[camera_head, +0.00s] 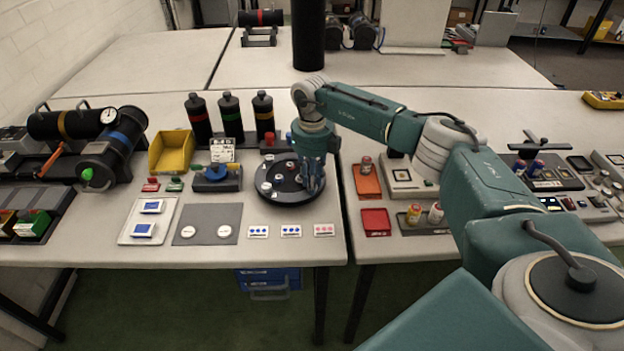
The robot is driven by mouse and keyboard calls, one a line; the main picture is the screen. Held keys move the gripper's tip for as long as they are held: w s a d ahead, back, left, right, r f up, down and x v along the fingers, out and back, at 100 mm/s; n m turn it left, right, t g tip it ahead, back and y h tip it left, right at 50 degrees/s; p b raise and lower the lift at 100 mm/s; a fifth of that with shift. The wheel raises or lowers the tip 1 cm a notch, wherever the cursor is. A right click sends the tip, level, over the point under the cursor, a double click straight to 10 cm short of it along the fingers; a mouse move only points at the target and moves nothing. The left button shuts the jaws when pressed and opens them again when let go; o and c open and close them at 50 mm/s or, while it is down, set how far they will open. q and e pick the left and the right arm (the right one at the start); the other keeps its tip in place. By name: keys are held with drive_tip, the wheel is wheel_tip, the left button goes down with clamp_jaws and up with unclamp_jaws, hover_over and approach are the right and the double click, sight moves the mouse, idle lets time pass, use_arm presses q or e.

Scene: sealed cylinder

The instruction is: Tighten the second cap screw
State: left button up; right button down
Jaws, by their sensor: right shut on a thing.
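A round black disc (283,199), which looks like the cylinder's cap, lies flat near the front edge of the left table. Several small light screw heads (266,187) show around its left side. My right gripper (312,183) points down over the right part of the disc. Its fingers are shut on what appears to be a cap screw, mostly hidden by them. How far that screw is seated cannot be seen. My left gripper is out of view.
Three dark cylinders (229,116) stand upright behind the disc. A yellow bin (171,152) and a small stand with a blue part (217,178) are to the left. Orange (367,182) and red (376,222) trays lie to the right. Small cards (291,231) line the front.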

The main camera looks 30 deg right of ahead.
drive_tip(key=m, duration=0.3)
drive_tip(key=r+m+p, duration=0.1)
drive_tip(key=shift+w+d+m, duration=0.1)
drive_tip(key=shift+w+m, duration=0.15)
drive_tip(key=shift+m, duration=0.05)
drive_tip(key=shift+f+m+p, duration=0.1)
drive_tip(key=shift+m+p, duration=0.25)
drive_tip(key=shift+m, duration=1.25)
drive_tip(key=c, duration=1.8)
unclamp_jaws()
drive_tip(key=shift+o, duration=1.3)
drive_tip(key=shift+s, duration=0.1)
drive_tip(key=shift+s+f, duration=0.1)
wheel_tip(320, 180, up, 12)
